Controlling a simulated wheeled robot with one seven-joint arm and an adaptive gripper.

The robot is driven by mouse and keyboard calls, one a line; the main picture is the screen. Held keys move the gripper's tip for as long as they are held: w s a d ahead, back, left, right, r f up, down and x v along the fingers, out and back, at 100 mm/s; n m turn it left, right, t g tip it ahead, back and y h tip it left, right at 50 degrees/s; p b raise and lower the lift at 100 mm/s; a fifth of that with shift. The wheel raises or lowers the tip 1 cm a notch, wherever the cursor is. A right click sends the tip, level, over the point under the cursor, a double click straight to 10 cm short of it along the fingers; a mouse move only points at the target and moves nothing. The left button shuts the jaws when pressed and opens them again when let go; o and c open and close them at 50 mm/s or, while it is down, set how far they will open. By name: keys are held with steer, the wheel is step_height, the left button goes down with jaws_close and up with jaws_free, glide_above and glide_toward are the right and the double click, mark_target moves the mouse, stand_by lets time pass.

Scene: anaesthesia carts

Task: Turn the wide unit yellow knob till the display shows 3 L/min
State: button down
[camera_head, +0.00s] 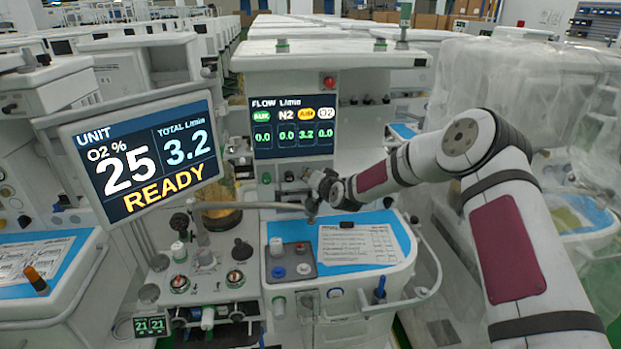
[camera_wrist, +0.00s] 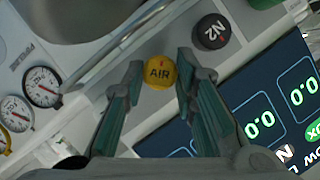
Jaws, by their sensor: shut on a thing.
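The yellow knob marked AIR (camera_wrist: 160,72) shows in the wrist view, with a small red mark at its top. My gripper (camera_wrist: 158,66) has one finger on each side of this knob and is shut on it. In the head view my gripper (camera_head: 316,190) is at the front of the wide unit, below its flow display (camera_head: 292,127). That display reads 3.2 under the yellow label and 0.0 in the other columns. The tilted screen (camera_head: 145,155) at left shows O2 25 %, TOTAL 3.2 L/min and READY. My gripper hides the yellow knob in the head view.
A dark N2 knob (camera_wrist: 211,31) sits close to the right finger. Round gauges (camera_wrist: 42,86) are at the left of the wrist view. A grey rail crosses near my gripper. Below is a worktop with a paper sheet (camera_head: 358,245) and a grey block (camera_head: 290,262).

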stand_by(0.3)
steer(key=c, duration=1.3)
jaws_free()
steer(key=v, duration=1.2)
steer(key=shift+f, duration=0.1)
